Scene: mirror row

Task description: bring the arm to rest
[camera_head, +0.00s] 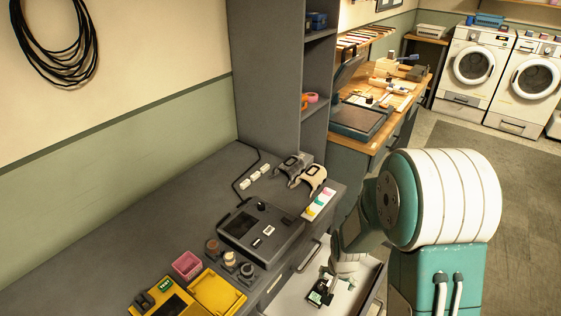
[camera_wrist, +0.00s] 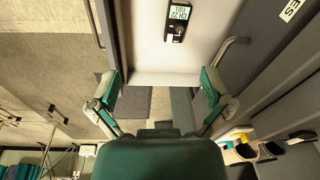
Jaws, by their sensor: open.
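My gripper (camera_wrist: 161,80) is open in the wrist view, its two green and grey fingers spread wide with nothing between them. An open drawer (camera_wrist: 210,38) with a pale floor lies beyond the fingertips. It also shows below the counter in the head view (camera_head: 288,303). A small black meter with a lit display (camera_wrist: 178,20) lies in the drawer, apart from the fingers. In the head view my green and white arm is bent at the right and reaches down by the drawer. It partly hides the drawer, and the fingers are not clear there.
A grey counter (camera_head: 130,225) carries a dark box-shaped device (camera_head: 262,230), a yellow case (camera_head: 217,292), a pink container (camera_head: 187,264) and several small jars. A tall grey shelf (camera_head: 270,80) stands behind. A wooden workbench (camera_head: 392,110) is farther back. Floor at the right (camera_head: 525,190) is clear.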

